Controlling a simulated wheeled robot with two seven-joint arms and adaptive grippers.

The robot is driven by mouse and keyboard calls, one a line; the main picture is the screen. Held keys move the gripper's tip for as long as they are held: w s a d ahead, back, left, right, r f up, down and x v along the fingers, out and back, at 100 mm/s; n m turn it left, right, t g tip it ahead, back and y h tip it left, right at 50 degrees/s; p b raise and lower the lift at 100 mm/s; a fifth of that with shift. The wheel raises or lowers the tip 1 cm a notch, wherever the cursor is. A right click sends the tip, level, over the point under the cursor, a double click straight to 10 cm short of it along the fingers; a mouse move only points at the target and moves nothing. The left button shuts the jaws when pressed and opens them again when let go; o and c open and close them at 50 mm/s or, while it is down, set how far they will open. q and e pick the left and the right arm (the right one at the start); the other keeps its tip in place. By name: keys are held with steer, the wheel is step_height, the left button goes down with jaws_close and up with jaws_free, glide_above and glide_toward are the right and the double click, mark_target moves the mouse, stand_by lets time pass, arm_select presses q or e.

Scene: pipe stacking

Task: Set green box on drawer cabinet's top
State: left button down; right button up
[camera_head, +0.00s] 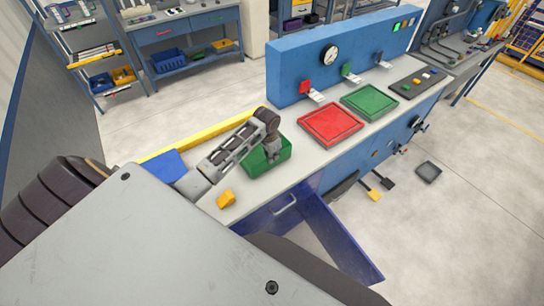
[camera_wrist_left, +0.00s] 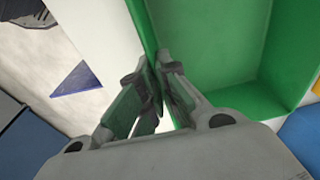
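The green box (camera_head: 281,156), an open-topped bin, is at the near left part of the grey worktop of the blue bench (camera_head: 312,165). I cannot tell if it rests on the top or is slightly above. My left gripper (camera_head: 270,157) reaches down at the box. In the left wrist view its fingers (camera_wrist_left: 158,65) are close together on either side of the green box's wall (camera_wrist_left: 141,22), with the box interior (camera_wrist_left: 215,50) to the right. The fingers look closed on this wall. My right gripper is not in view.
A red tray (camera_head: 331,124) and a green tray (camera_head: 370,101) lie farther along the top, below a blue panel with a gauge (camera_head: 329,54). A yellow block (camera_head: 226,199) lies near the box. Shelving and another bench (camera_head: 185,28) stand behind; the floor between is clear.

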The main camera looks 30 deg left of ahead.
arm_select(q)
steer(key=c, duration=1.6)
jaws_free()
steer(key=shift+c, duration=0.2)
step_height(320, 180, up, 12)
steer(key=s+b, duration=0.1)
steer(key=shift+s+a+b, duration=0.2)
steer(key=shift+s+b, duration=0.05)
steer(key=shift+b, duration=0.05)
